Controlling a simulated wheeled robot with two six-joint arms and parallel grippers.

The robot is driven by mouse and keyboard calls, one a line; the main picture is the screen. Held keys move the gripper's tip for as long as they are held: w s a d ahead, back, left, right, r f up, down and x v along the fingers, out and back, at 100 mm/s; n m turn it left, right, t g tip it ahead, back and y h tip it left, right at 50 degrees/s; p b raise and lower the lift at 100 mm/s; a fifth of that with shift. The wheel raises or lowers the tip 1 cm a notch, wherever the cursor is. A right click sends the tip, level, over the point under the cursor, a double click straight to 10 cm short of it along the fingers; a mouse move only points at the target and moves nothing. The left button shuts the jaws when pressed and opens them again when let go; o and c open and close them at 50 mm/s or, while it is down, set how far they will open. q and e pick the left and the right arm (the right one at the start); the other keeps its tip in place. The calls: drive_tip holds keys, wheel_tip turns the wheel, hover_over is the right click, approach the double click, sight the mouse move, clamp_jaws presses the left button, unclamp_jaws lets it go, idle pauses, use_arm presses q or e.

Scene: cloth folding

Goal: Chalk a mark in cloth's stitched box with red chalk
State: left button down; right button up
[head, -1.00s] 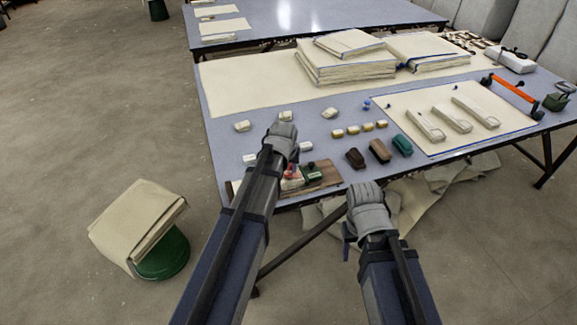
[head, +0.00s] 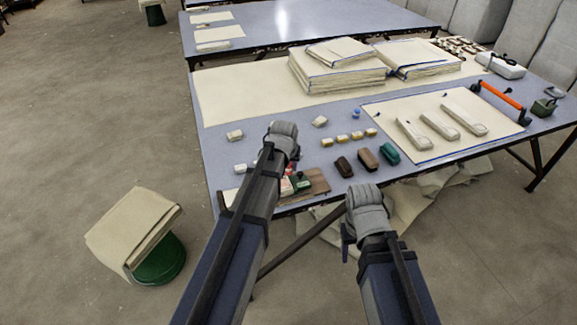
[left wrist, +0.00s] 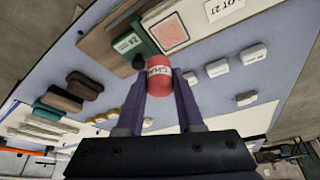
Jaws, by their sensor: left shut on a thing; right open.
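My left gripper (head: 283,135) is over the near left part of the table. In the left wrist view its two fingers (left wrist: 160,88) are shut on the red chalk (left wrist: 160,76), a short red cylinder with partly readable white lettering. My right gripper (head: 365,197) is open and empty before the table's front edge.
White blocks (left wrist: 217,67) lie nearby. Brown and green pieces (head: 389,153) and a cream sheet (head: 470,147) are further right. A covered stool (head: 135,228) stands left.

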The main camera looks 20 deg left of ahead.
sight(288, 163)
use_arm(q)
drive_tip(key=shift+r+p, duration=1.25)
drive_tip(key=shift+r, duration=0.35)
